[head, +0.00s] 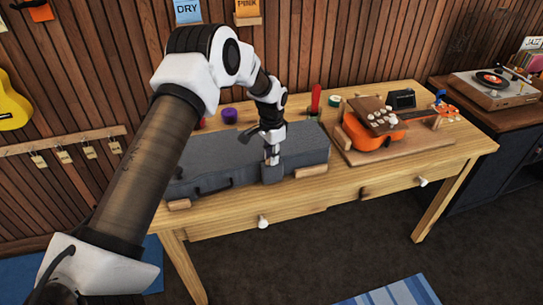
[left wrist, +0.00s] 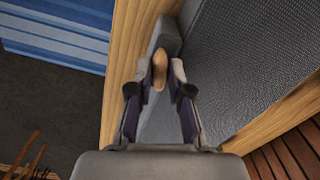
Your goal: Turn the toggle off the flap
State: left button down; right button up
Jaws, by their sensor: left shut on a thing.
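A long dark grey case (head: 215,168) lies on the wooden workbench. A grey flap (head: 272,172) hangs over its front side, and in the left wrist view the flap (left wrist: 167,35) shows beyond the fingertips. My left gripper (head: 271,156) points down at the flap from above. In the left wrist view my left gripper (left wrist: 161,72) is shut on a small tan wooden toggle (left wrist: 160,62), one finger on each side. The toggle lies lengthwise between the fingers. In the head view the fingers mostly hide it. My right gripper is not in view.
An orange ukulele (head: 366,135) rests on a board to the right of the case. Purple tape (head: 229,116) and green tape (head: 335,101) stand behind. The bench (head: 300,196) has bare wood along its front edge. A record player (head: 492,88) stands at far right.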

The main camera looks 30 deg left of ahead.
pick_arm(q)
jog(key=shift+s+f+m, duration=0.1)
jog(key=shift+m, duration=0.75)
jog(key=shift+s+f+m, duration=0.1)
jog(key=shift+m, duration=0.75)
jog(key=c, duration=1.1)
grip_release()
jog(key=shift+w+d, duration=0.1)
jog(key=shift+r, duration=0.15)
jog(key=shift+w+r, duration=0.1)
jog(key=shift+r, duration=0.15)
notch_tip(320, 180, up, 11)
jog(key=shift+r, duration=0.15)
